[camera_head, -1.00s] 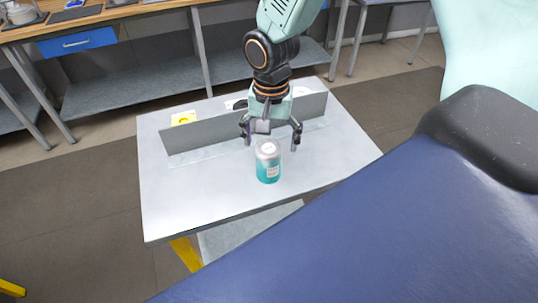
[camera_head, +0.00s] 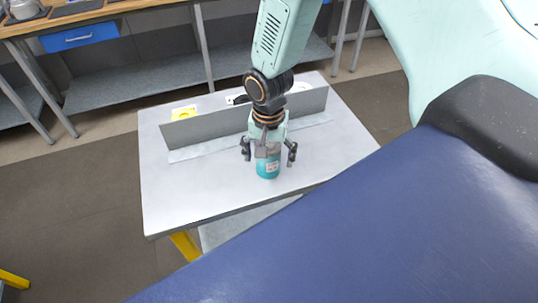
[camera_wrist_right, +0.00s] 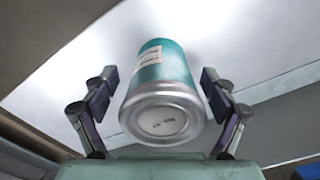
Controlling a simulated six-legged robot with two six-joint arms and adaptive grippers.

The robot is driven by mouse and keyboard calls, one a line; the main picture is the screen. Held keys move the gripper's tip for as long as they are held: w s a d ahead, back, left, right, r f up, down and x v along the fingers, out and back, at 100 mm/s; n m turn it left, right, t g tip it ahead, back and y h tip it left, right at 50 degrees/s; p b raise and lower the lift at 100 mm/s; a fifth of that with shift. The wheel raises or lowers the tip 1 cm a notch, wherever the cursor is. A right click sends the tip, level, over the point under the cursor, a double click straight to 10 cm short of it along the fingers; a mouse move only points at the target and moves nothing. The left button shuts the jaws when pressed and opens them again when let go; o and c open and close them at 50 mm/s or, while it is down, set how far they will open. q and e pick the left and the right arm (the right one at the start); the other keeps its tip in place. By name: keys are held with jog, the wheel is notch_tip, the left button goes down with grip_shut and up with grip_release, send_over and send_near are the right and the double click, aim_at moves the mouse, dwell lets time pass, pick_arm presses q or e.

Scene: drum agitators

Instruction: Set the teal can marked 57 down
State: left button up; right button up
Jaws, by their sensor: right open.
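The teal can (camera_head: 268,169) with a white label stands upright on the small grey table (camera_head: 190,195), on the near side of the upright grey panel. Its number is too small to read. My right gripper (camera_head: 269,158) is open over the can's upper part, with a finger on either side. In the right wrist view the can (camera_wrist_right: 162,75) sits between the two spread finger pads (camera_wrist_right: 159,90), with a visible gap on both sides. The can's top is partly hidden by the gripper in the head view. My left gripper is not in view.
An upright grey panel (camera_head: 205,124) crosses the table behind the can. A yellow item (camera_head: 184,113) lies behind the panel. The tabletop left of the can is clear. A wooden bench (camera_head: 110,10) with a blue drawer (camera_head: 80,38) stands farther back.

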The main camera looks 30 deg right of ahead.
jog(key=shift+w, duration=0.1)
jog(key=shift+a, duration=0.1)
jog(key=c, duration=1.6)
